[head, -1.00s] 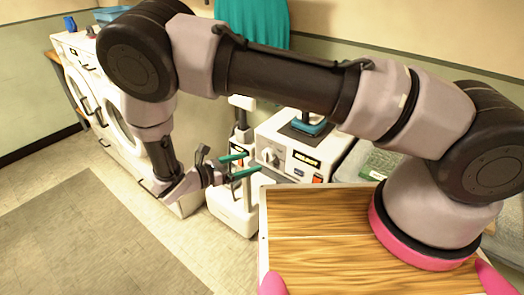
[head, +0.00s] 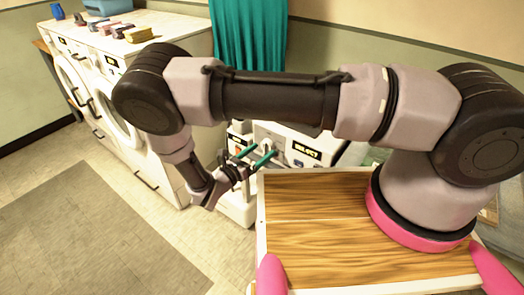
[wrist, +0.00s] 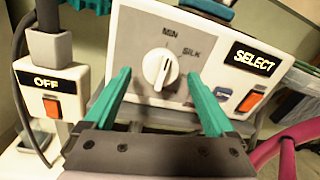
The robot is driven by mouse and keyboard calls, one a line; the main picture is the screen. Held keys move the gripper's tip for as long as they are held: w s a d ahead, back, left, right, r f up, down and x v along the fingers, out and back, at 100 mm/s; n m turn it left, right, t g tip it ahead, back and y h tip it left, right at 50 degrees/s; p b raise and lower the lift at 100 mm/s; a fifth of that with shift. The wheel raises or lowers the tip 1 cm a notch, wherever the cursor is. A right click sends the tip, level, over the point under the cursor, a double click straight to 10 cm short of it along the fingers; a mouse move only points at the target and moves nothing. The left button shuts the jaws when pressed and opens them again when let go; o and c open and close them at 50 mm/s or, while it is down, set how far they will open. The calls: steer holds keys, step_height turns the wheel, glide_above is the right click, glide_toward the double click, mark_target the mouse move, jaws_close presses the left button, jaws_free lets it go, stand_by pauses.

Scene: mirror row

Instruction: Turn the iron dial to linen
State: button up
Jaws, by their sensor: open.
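The iron dial (wrist: 161,69) is a round white knob with a raised grip bar on the grey front panel of a white unit (wrist: 260,28). The bar stands near upright, its upper end close to the MIN mark; a SILK mark is to its right. No linen mark is readable. My gripper (wrist: 159,76) is open, its two green fingers on either side of the dial in the wrist view; I cannot tell whether they touch it. In the head view my gripper (head: 264,154) is in front of the unit (head: 299,143).
An orange switch (wrist: 253,99) sits under a SELECT label right of the dial. A white post with an OFF label and orange switch (wrist: 45,107) stands left. A wooden board (head: 310,190) and a white washer (head: 150,165) show in the head view.

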steer(key=shift+w+d, duration=0.4)
steer(key=c, duration=1.4)
